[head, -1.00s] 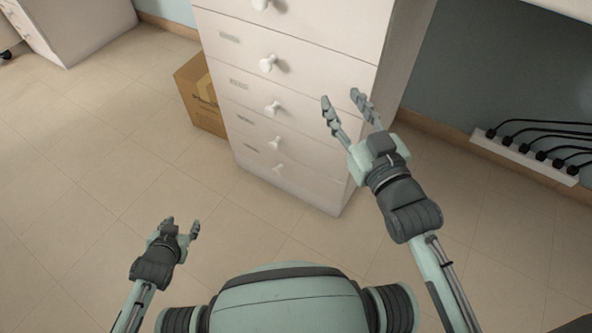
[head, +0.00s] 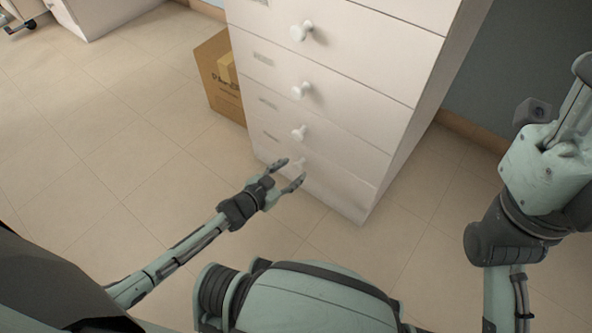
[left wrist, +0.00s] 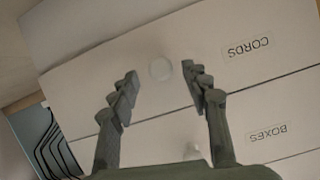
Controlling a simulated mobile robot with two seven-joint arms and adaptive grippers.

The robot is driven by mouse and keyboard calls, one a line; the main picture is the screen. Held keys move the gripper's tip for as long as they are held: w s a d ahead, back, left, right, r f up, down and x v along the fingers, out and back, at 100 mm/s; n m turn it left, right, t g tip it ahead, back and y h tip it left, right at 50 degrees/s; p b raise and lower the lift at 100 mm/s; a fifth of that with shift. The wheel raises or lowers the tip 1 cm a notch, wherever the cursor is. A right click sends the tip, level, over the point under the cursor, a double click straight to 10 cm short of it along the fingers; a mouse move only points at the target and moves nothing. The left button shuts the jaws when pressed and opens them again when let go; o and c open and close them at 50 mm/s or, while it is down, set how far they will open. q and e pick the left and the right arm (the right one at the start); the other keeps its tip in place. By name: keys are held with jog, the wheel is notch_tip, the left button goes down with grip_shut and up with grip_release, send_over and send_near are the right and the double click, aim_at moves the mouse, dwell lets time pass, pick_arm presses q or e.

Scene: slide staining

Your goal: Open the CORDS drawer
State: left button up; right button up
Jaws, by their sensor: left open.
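The CORDS drawer (head: 335,187) is the lowest of the white cabinet in the head view, its front flush with those above. In the left wrist view the CORDS label (left wrist: 249,48) is upside down. The drawer's round white knob (left wrist: 160,69) shows between the fingers there. My left gripper (head: 291,171) is open at the drawer front, its fingers on either side of the knob. I cannot tell whether they touch it. My right gripper (head: 548,138) is raised at the right edge of the head view, partly cut off, away from the drawer.
The BOXES drawer (left wrist: 270,133) is directly above the CORDS drawer and has its own knob (head: 298,133). More shut drawers are higher up. A cardboard box (head: 222,78) stands left of the cabinet. The tiled floor (head: 130,130) in front and left is clear.

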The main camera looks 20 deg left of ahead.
pick_arm(q)
jog(key=shift+x, duration=1.15)
jog(key=shift+c, duration=0.2)
grip_shut()
